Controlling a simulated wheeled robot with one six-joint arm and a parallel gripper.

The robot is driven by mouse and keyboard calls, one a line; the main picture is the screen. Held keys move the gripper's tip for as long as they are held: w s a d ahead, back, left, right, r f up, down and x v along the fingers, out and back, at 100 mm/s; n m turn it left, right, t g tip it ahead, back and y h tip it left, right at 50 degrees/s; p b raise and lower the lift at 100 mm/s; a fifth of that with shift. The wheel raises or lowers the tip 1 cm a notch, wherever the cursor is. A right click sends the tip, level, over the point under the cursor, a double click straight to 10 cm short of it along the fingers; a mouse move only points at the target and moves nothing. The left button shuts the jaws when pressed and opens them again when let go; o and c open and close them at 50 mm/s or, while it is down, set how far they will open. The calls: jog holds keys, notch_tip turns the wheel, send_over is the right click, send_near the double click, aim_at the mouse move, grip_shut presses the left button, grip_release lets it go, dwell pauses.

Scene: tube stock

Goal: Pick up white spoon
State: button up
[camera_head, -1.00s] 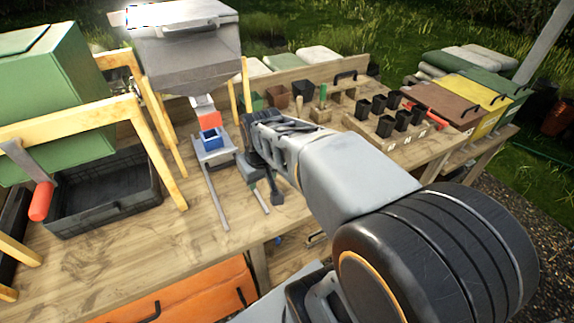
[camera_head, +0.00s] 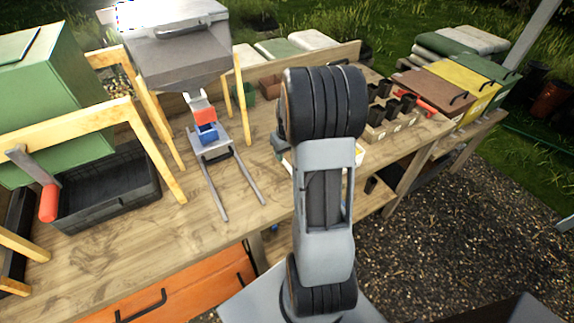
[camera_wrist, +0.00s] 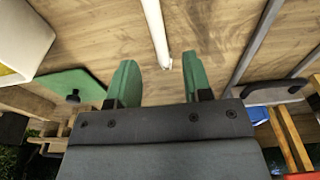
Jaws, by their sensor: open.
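In the wrist view a narrow white rod, which looks like the handle of the white spoon (camera_wrist: 155,28), lies on the wooden tabletop. It runs from the top edge down to an end just beyond my fingertips; its other end is out of view. My gripper (camera_wrist: 160,80) is open, with its two green fingers apart. The rod's end lines up with the gap between them, and nothing is held. In the head view I cannot make out the spoon, and my arm hides most of the gripper.
The metal rail stand with the blue box (camera_head: 207,133) is left of my arm; its rails (camera_wrist: 258,45) show in the wrist view. A white container (camera_wrist: 22,38) and a green panel (camera_wrist: 70,85) are at left there. Black pots (camera_head: 393,105) stand right. Bare tabletop (camera_head: 180,225) lies in front.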

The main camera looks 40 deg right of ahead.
aim_at(285, 162)
jog(key=shift+w+d+f+p, duration=0.1)
jog(key=shift+f+p, duration=0.1)
jog(key=shift+f, duration=0.75)
jog(key=shift+w+a+f+p, duration=0.15)
jog(key=shift+f+p, duration=0.1)
jog(key=shift+f, duration=0.75)
jog(key=shift+w+d+f+p, duration=0.1)
jog(key=shift+d+f+p, duration=0.1)
jog(key=shift+f, duration=0.75)
jog(key=shift+c, duration=0.3)
grip_shut()
